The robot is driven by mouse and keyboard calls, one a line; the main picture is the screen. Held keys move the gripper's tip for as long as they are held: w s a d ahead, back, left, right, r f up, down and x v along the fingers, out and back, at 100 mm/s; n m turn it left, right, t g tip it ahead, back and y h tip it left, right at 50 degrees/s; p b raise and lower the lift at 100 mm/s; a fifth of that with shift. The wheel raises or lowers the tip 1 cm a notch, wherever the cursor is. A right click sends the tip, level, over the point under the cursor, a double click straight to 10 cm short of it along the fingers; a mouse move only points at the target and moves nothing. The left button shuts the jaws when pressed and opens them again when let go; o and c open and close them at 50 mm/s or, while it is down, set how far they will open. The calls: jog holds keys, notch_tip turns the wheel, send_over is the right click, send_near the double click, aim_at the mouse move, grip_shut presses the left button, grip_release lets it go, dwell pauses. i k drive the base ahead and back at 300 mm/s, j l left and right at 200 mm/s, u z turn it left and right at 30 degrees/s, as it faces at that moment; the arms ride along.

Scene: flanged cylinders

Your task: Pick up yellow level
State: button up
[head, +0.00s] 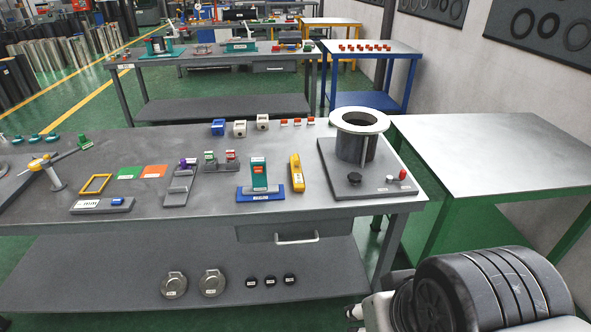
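A yellow tool (297,172), which looks like the yellow level, sits on the near grey workbench (225,212). It is long and narrow, with a pale marking, and points away from the bench's front edge. It is right of a blue stand with a teal block (259,175) and left of the flanged cylinder (356,140). My gripper is not in view, so its opening cannot be seen.
The flanged cylinder stands on a dark grey plate with a black knob and a red-tipped knob. Left are a grey holder (180,185), green and orange plates (153,171) and a yellow frame (95,184). An empty grey table (480,150) stands right.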

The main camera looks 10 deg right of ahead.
aim_at(297, 175)
jog(key=i+j+z, duration=0.15)
jog(key=z, duration=0.25)
jog(key=i+j+z, duration=0.1)
jog(key=j+z, duration=0.2)
jog(key=z, duration=0.15)
jog(key=i+j+z, duration=0.1)
jog(key=j, duration=0.45)
jog(key=i+j, duration=0.15)
jog(key=j, duration=0.45)
jog(key=i+j+z, duration=0.15)
jog(key=j, duration=0.4)
jog(key=i+j+z, duration=0.1)
jog(key=j, duration=0.5)
